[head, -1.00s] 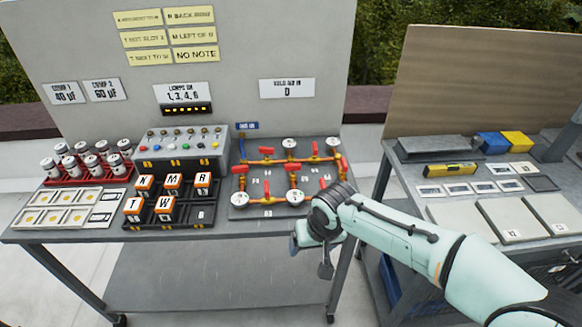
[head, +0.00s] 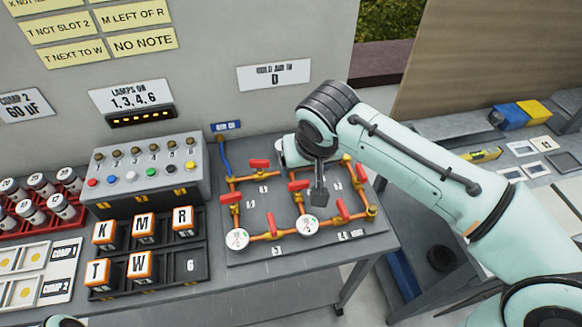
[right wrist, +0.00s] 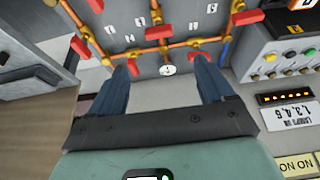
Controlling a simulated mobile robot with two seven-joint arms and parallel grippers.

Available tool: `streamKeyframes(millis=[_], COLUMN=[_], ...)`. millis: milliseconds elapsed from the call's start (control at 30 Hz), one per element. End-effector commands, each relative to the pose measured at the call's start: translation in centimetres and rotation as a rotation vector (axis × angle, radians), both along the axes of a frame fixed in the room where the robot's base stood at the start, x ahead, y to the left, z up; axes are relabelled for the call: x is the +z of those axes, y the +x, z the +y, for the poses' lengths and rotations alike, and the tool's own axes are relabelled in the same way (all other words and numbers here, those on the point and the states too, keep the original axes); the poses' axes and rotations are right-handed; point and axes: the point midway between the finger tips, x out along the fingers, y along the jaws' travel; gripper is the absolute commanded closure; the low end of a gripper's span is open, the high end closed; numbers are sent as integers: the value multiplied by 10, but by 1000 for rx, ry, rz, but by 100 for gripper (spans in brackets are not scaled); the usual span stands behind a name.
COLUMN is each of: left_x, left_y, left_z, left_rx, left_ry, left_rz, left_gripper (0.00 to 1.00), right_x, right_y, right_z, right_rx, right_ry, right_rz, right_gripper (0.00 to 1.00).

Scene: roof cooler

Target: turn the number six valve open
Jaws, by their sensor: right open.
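The valve panel (head: 235,245) is a grey plate with copper pipes, several red valve handles and white round gauges. The small number labels are too blurred to tell which valve is number six. One red handle (head: 343,208) is at the front right, by a blurred label (head: 350,234). My right gripper (head: 318,200) hangs over the panel's middle and hides part of the back pipes. My left gripper is not visible.
A switch box (head: 150,172) and a black rack (head: 195,265) of lettered cubes stand left of the panel. A wall board (head: 215,90) with notes rises behind. A second table (head: 520,145) with a yellow level and cards is at the right, past a gap.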

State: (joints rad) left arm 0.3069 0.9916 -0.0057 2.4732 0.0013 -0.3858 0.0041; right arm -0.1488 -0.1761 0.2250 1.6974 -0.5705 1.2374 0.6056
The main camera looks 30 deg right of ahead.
Motion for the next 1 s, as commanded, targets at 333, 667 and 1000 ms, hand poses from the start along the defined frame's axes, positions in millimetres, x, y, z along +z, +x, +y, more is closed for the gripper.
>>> streamKeyframes(millis=[333, 667, 1000], left_x=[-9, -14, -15], left_y=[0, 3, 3], left_z=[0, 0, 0], left_rx=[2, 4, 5], left_ry=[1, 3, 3], left_rz=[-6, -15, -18], left_gripper=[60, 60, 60], right_x=[-61, -111, -121], right_y=[23, 44, 48], right_z=[-6, -11, -12], right_rx=[1, -1, 0], right_ry=[-2, -1, 0], right_rz=[7, 4, 2], right_gripper=[19, 19, 19])
